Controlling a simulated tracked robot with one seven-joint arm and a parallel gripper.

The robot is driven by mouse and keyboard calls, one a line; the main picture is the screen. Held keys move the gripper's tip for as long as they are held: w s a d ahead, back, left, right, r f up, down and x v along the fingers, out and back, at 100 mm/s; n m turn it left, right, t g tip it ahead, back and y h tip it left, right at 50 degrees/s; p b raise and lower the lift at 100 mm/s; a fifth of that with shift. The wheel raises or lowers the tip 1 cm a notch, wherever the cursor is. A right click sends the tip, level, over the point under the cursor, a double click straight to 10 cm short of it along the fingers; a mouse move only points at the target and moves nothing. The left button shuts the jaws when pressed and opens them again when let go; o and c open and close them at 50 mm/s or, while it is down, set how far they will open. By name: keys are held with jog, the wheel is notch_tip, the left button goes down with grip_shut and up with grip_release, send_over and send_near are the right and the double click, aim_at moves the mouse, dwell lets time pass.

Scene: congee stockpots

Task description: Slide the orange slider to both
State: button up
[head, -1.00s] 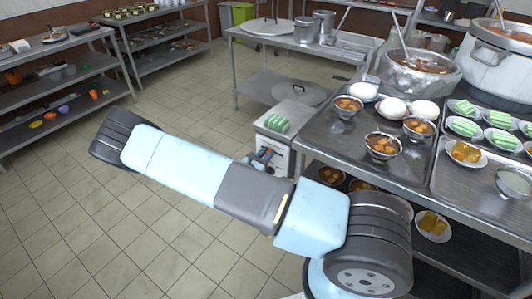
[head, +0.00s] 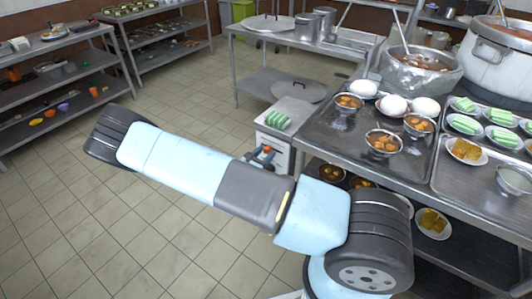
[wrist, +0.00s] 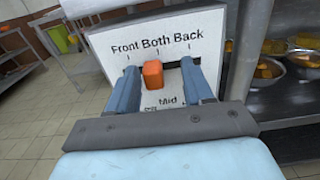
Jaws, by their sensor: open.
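The orange slider (wrist: 153,75) sticks out of a dark slot in a white panel (wrist: 100,45), under the printed words Front, Both and Back. It stands just about below the Both mark, perhaps slightly to its left. My gripper (wrist: 160,84) is open, with one blue finger on each side of the slider. There is a gap on both sides, wider on the right. In the head view the slider (head: 266,149) shows as a small orange spot by my gripper (head: 262,158), at the front of the white unit (head: 274,138).
A steel counter (head: 325,128) with bowls, eggs and plates stands close on the right of the unit. Green-striped pieces (head: 277,119) lie on top of the unit. More lettering, including Mid, shows lower on the panel, partly hidden by my gripper. The tiled floor on the left is clear.

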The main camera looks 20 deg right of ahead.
jog(key=v, duration=1.2)
